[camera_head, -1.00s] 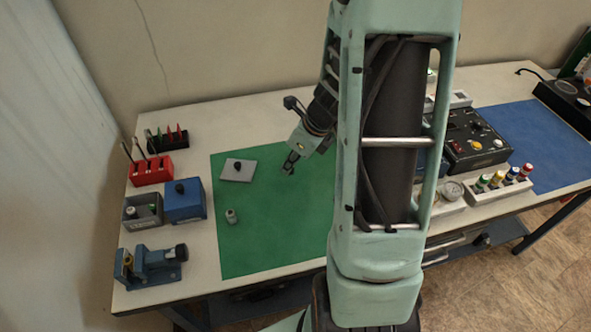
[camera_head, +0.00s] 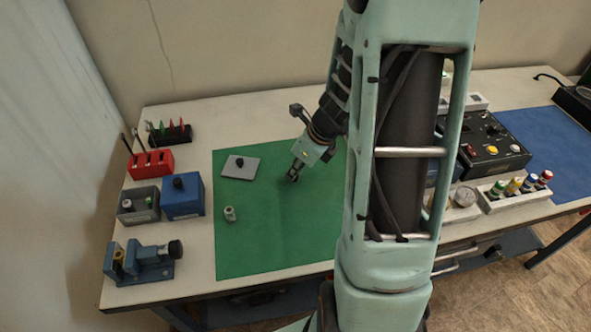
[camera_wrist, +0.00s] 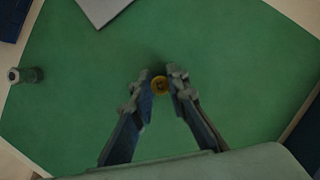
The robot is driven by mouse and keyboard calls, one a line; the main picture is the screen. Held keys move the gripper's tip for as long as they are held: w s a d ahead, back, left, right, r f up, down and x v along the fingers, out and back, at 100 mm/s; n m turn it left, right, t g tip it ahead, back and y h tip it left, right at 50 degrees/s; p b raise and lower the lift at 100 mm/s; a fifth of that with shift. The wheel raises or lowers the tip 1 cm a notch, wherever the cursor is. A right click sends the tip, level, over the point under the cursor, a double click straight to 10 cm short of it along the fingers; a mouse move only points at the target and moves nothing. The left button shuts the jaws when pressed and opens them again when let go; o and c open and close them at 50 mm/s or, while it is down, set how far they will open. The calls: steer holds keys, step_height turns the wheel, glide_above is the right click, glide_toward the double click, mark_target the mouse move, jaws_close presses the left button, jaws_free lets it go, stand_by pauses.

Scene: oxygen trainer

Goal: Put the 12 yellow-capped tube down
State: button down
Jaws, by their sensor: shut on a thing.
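My gripper (camera_head: 293,176) is over the green mat (camera_head: 270,245), to the right of the grey plate.
A grey plate with a black knob (camera_head: 240,167) and a small grey cylinder (camera_head: 229,214) stand on the mat. Blue box (camera_head: 182,198), red rack (camera_head: 151,165) and blue vise (camera_head: 142,262) line the left. A rack of several coloured-cap tubes (camera_head: 516,190) stands right. The mat's front is clear.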

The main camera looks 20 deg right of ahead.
steer(key=c, duration=1.9)
jaws_free()
steer(key=shift+r+p, duration=0.35)
steer(key=shift+r, duration=0.05)
steer(key=p+v, duration=0.2)
steer(key=v, duration=0.9)
steer(key=shift+s+r+p, duration=0.15)
steer(key=shift+r+p, duration=0.1)
steer(key=shift+p, duration=0.05)
